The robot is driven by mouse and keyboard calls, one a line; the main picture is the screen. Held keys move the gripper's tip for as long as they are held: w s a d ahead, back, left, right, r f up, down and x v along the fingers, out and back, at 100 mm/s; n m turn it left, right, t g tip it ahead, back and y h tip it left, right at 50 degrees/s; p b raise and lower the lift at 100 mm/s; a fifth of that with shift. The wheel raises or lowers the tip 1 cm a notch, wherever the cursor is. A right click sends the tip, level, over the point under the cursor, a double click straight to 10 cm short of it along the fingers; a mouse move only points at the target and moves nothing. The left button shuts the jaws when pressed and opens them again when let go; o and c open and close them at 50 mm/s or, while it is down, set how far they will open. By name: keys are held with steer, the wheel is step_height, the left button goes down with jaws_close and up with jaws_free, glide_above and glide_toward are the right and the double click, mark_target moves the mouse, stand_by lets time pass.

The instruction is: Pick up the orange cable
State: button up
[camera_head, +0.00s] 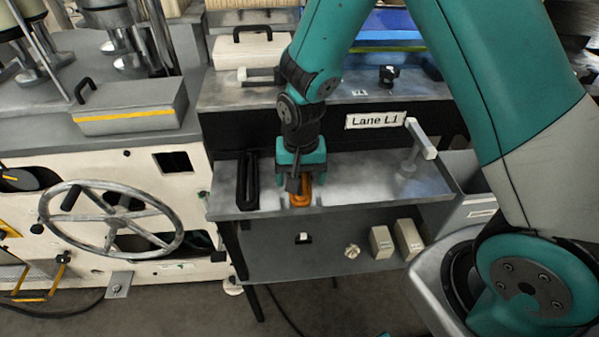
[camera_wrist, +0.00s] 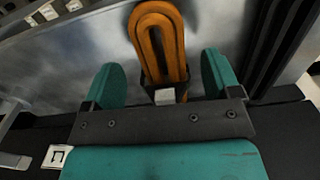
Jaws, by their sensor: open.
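The orange cable (camera_head: 301,192) is a flat looped bundle lying on the metal shelf (camera_head: 343,178), under my gripper (camera_head: 301,178). In the wrist view the orange cable (camera_wrist: 160,45) shows as an elongated coil with a dark band and a pale tag near its close end. My gripper (camera_wrist: 163,82) is open there, with one teal finger on each side of the cable's near end. I cannot tell whether either finger touches it. Part of the cable is hidden by the gripper in the head view.
Small boxes (camera_head: 395,240) sit on the lower shelf.

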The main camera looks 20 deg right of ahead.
steer(key=shift+f, duration=1.4)
steer(key=c, duration=1)
steer(key=shift+r, duration=0.1)
